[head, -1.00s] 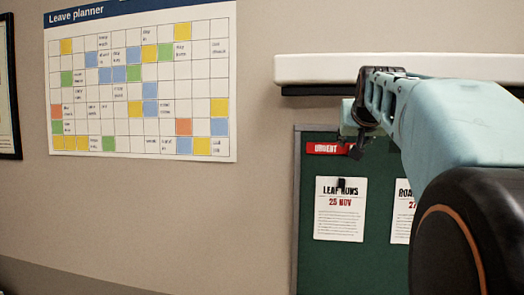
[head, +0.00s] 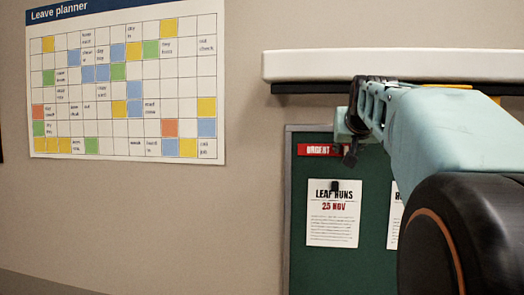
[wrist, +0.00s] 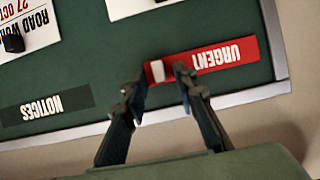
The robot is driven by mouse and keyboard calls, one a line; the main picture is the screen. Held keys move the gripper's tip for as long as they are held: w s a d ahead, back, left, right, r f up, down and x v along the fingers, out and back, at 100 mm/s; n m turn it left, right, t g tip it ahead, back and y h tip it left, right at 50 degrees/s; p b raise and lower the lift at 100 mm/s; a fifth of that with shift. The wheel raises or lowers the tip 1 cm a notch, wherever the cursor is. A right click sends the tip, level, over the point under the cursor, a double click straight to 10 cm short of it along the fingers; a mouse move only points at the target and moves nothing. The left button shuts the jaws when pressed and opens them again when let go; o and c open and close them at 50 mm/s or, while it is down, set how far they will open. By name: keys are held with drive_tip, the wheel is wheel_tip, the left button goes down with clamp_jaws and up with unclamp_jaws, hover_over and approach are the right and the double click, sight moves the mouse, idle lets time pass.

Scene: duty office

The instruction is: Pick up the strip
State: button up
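The strip is a red label with white "URGENT" lettering (head: 318,150), flat near the top left of a green notice board (head: 300,265). In the wrist view the strip (wrist: 220,56) appears upside down. A small white block (wrist: 157,71) sits at its left end there. My gripper (wrist: 158,78) is open, with its two dark fingertips on either side of that block at the strip's near edge. I cannot tell whether they touch the board. In the head view my gripper (head: 352,145) covers the strip's right end.
A dark "NOTICES" label (wrist: 45,106) is on the board. White papers, including "Leaf runs" (head: 333,220), hang under black clips. A white ledge (head: 320,67) juts out just above the board. A leave planner (head: 125,85) hangs to the left, with bare wall between.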

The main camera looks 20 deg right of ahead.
clamp_jaws()
drive_tip(key=shift+r, duration=0.15)
